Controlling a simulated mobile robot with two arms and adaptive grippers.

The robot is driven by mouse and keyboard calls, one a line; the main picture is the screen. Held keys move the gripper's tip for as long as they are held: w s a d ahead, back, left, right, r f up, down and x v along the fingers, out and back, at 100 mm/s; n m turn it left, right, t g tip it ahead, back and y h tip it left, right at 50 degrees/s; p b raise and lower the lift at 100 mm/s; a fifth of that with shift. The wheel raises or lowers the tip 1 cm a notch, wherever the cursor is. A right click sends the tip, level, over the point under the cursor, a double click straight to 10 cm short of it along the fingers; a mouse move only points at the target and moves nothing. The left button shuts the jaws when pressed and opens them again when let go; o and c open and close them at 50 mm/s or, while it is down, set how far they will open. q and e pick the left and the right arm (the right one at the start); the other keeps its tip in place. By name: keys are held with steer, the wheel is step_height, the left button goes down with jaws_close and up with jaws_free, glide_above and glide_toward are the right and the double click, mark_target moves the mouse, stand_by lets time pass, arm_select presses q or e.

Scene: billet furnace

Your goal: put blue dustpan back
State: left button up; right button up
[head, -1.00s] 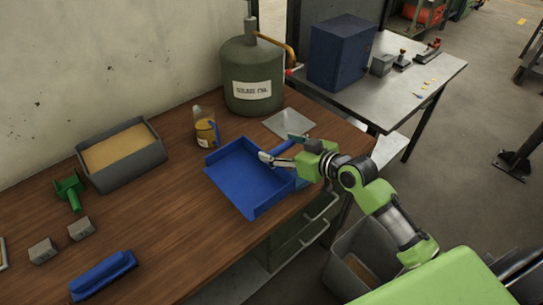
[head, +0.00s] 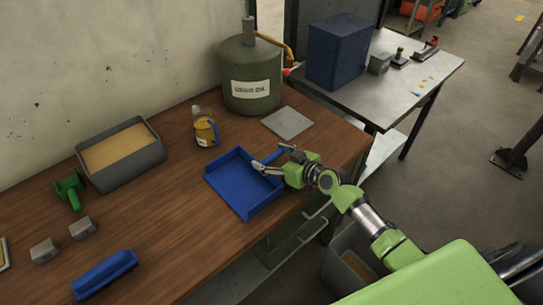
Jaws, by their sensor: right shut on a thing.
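The blue dustpan (head: 239,184) lies on the wooden workbench (head: 160,220), right of its middle, with its open side toward the left. Its handle points up and to the right. My right gripper (head: 270,160) is shut on the dustpan at the handle side; its fingers partly hide the handle. Whether the pan rests flat or is slightly raised is hard to tell. My left gripper is not in view.
A blue brush (head: 104,275), two grey blocks (head: 82,228), a green scoop (head: 69,188) and a grey sand bin (head: 122,155) stand to the left. A jug (head: 205,127), a metal plate (head: 287,123) and a green oil drum (head: 250,78) stand behind the dustpan.

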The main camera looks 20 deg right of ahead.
steer(key=o, duration=1.4)
steer(key=shift+f, duration=0.1)
steer(key=shift+c, duration=0.2)
steer(key=shift+s+r, duration=0.1)
steer(key=shift+r, duration=0.1)
steer(key=shift+s+d, duration=0.15)
steer(key=shift+s, duration=0.2)
steer(key=b+v, duration=0.1)
steer(key=v, duration=0.8)
steer(key=shift+s+d+r, duration=0.1)
steer(key=shift+s, duration=0.25)
steer(key=shift+s+d+r, duration=0.2)
steer(key=shift+s+r, duration=0.15)
steer(key=shift+s, duration=0.2)
